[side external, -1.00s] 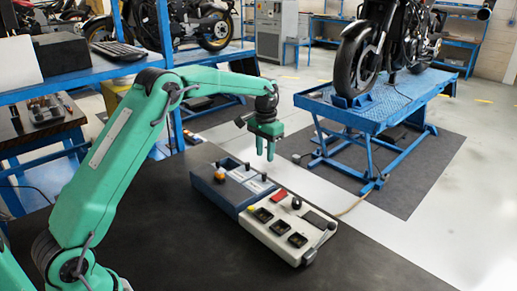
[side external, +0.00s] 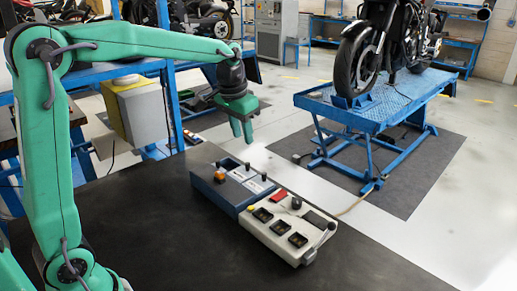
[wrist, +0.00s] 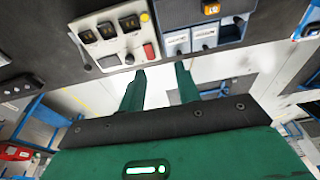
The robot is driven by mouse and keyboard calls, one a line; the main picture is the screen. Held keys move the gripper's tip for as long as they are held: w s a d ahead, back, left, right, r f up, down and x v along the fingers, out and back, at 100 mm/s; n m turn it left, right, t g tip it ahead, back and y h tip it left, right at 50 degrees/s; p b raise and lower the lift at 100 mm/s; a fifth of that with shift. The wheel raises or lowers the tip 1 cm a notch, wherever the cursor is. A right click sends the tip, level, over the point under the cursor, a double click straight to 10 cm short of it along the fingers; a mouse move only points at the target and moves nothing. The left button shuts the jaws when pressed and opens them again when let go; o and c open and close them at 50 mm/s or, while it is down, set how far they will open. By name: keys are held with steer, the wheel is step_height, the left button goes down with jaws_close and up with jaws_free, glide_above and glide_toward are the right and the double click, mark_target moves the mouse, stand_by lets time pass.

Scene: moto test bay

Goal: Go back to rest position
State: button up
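My green arm reaches from the left of the side view. My gripper (side external: 243,130) hangs above the far edge of the black table (side external: 130,225), pointing down. Its two fingers stand apart with nothing between them. In the wrist view the fingers (wrist: 158,80) also show spread and empty. A white control box (side external: 287,228) and a blue control box (side external: 228,190) stand side by side on the table, below and clear of my gripper. The white box also shows in the wrist view (wrist: 113,20).
A motorcycle (side external: 385,50) stands on a blue lift (side external: 385,100) beyond the table, at the right. The front of the table is bare.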

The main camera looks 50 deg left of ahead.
steer(key=s+d+t, duration=0.1)
steer(key=s+d, duration=0.1)
steer(key=s, duration=0.9)
steer(key=s+d+f+t, duration=0.1)
steer(key=s+d+t, duration=0.1)
steer(key=s, duration=0.9)
steer(key=shift+s+f, duration=0.25)
steer(key=shift+w+r, duration=0.1)
steer(key=shift+w, duration=0.05)
